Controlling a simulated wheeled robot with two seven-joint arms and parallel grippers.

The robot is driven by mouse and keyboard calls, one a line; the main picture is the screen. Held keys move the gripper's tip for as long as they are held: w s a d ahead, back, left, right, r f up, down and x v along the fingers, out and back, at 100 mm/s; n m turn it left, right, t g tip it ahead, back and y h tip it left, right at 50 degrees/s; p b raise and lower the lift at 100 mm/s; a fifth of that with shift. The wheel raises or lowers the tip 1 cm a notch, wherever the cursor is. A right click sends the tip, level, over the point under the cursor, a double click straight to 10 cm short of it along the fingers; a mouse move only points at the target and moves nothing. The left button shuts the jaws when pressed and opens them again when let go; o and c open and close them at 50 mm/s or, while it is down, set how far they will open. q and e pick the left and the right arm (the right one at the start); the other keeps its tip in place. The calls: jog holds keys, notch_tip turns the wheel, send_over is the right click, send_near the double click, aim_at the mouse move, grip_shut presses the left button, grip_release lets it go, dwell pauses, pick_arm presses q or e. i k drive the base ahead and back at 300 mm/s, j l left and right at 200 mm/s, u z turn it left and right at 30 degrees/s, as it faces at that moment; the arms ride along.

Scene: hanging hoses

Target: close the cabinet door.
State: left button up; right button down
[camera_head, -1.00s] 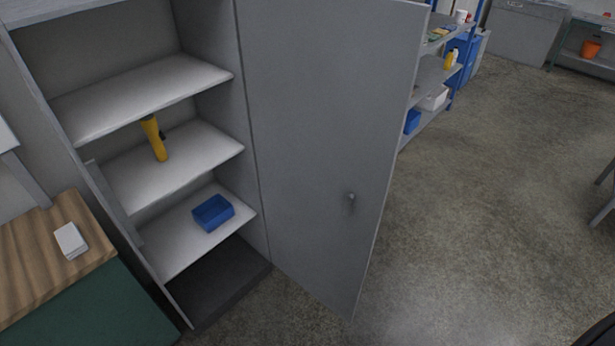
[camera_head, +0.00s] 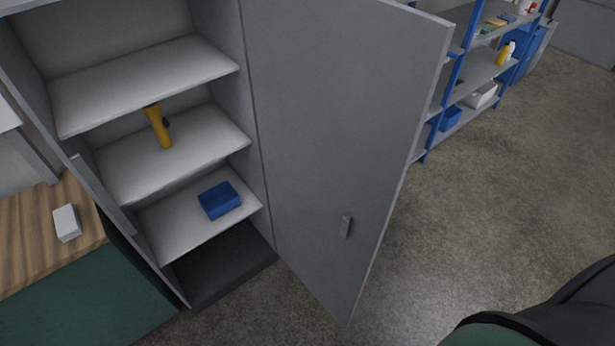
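The grey cabinet (camera_head: 187,300) stands at the left with its inside showing. Its door (camera_head: 310,130) is hinged on the right side of the opening and stands wide open, swung out toward the right. A small handle (camera_head: 346,227) sits on the door face near its free edge. Neither of my grippers is in view. A dark rounded shape at the lower right looks like part of my own arm or body.
Shelves hold a yellow flashlight (camera_head: 158,127) and a blue bin (camera_head: 219,200). A wooden-topped bench (camera_head: 40,245) with a small white box (camera_head: 67,223) adjoins the cabinet's left. A blue-framed rack (camera_head: 455,90) stands behind the door. The floor (camera_head: 480,215) at right is clear.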

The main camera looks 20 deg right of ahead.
aim_at(343, 90)
jog(key=i+l+u, duration=0.1)
jog(key=l+u, duration=0.2)
jog(key=l, duration=0.45)
jog(key=l+u, duration=0.3)
jog(key=l, duration=0.45)
jog(key=l+u, duration=0.3)
jog(key=l, duration=0.5)
jog(key=k+l+u, duration=0.1)
jog(key=l+u, duration=0.2)
jog(key=l, duration=0.45)
